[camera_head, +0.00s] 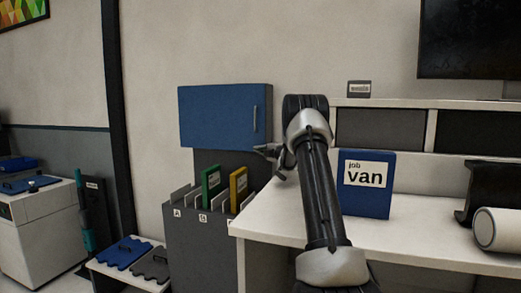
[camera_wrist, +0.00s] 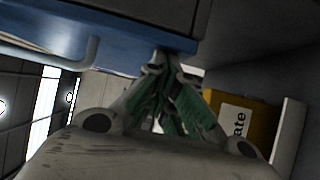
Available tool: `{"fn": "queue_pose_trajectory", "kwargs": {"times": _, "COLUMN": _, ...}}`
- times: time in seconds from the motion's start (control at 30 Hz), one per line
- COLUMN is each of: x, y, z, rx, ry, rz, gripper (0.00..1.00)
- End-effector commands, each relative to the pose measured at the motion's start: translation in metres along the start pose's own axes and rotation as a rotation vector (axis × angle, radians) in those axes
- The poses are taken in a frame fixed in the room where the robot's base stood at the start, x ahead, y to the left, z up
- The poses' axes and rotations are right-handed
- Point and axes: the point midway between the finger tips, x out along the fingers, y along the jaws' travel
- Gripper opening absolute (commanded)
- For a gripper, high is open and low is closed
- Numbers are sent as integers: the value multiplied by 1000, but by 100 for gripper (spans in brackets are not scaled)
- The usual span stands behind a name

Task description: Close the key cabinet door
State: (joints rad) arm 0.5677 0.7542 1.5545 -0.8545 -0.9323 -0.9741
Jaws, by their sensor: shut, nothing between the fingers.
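The key cabinet (camera_head: 215,115) is a blue box on the wall, left of my arm. Its blue door faces forward, with a vertical pale handle (camera_head: 255,118) near the right edge. The door looks close to the body, but I cannot tell whether it is fully flush. My gripper (camera_head: 264,153) is shut and empty, just below the cabinet's lower right corner, pointing left. In the wrist view, the blue door (camera_wrist: 100,50) and its bent handle (camera_wrist: 92,50) show at upper left, and my fingertips (camera_wrist: 168,62) are near the blue lower edge; contact is unclear.
Below the cabinet stands a grey file rack (camera_head: 200,245) with a green folder (camera_head: 211,187) and a yellow folder (camera_head: 238,190). A white desk (camera_head: 410,235) on the right holds a blue "job van" box (camera_head: 366,200) and a white roll (camera_head: 498,229).

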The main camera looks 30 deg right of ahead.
Motion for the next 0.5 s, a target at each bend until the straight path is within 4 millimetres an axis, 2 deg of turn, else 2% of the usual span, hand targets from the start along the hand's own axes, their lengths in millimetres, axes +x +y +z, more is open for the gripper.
{"fn": "queue_pose_trajectory", "kwargs": {"times": 0.03, "x": -1, "y": 9, "z": 10, "rx": -5, "ry": -21, "rz": 13, "gripper": 0}}
{"fn": "queue_pose_trajectory", "kwargs": {"times": 0.17, "x": -9, "y": 10, "z": 11, "rx": -6, "ry": -22, "rz": 13, "gripper": 0}}
{"fn": "queue_pose_trajectory", "kwargs": {"times": 0.5, "x": -67, "y": 8, "z": 0, "rx": -4, "ry": -10, "rz": 7, "gripper": 0}}
